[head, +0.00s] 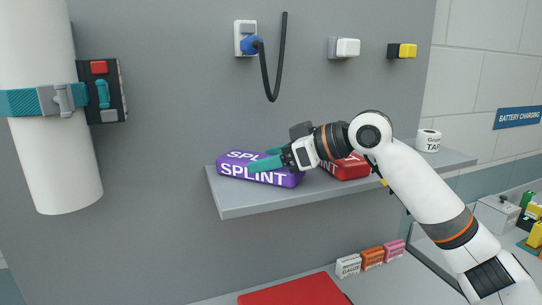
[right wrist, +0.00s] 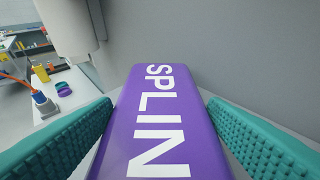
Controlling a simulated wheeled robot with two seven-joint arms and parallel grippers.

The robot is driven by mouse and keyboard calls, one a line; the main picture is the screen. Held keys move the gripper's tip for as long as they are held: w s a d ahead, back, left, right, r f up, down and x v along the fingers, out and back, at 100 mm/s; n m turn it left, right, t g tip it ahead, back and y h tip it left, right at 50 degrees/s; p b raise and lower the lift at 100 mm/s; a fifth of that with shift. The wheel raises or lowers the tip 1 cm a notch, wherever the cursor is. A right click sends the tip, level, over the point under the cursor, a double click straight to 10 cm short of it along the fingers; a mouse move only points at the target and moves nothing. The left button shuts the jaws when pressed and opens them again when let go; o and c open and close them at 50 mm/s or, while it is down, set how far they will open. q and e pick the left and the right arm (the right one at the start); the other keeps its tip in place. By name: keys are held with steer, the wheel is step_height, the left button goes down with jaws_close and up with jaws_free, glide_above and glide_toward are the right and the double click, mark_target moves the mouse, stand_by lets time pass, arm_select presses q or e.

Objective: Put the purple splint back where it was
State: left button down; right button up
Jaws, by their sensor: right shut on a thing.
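The purple splint (head: 240,169) is a rounded block with white SPLINT lettering, at the left end of the grey wall shelf (head: 300,191). My right gripper (head: 262,161), with teal fingers, is shut on it from the right. In the right wrist view the splint (right wrist: 160,110) lies lengthwise between the two ribbed teal fingers. I cannot tell whether the splint touches the shelf or is held just above it. My left gripper is not in view.
A red pack (head: 345,168) lies on the shelf right of the splint, partly behind my right arm. A tape roll (head: 428,140) stands at the shelf's right end. A white column (head: 50,170) stands left. Small boxes (head: 372,257) and a red case (head: 295,291) lie below.

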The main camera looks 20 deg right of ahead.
steer(key=shift+f, duration=0.1)
steer(key=o, duration=1)
steer(key=shift+s+d+r, duration=0.2)
steer(key=shift+s+d, duration=0.05)
steer(key=b+v, duration=0.2)
steer(key=v, duration=0.7)
steer(key=shift+s+d+r, duration=0.15)
steer(key=shift+s+d, duration=0.1)
steer(key=shift+d, duration=0.05)
steer(key=shift+b+v, duration=0.3)
steer(key=shift+v, duration=0.45)
steer(key=shift+a, duration=0.1)
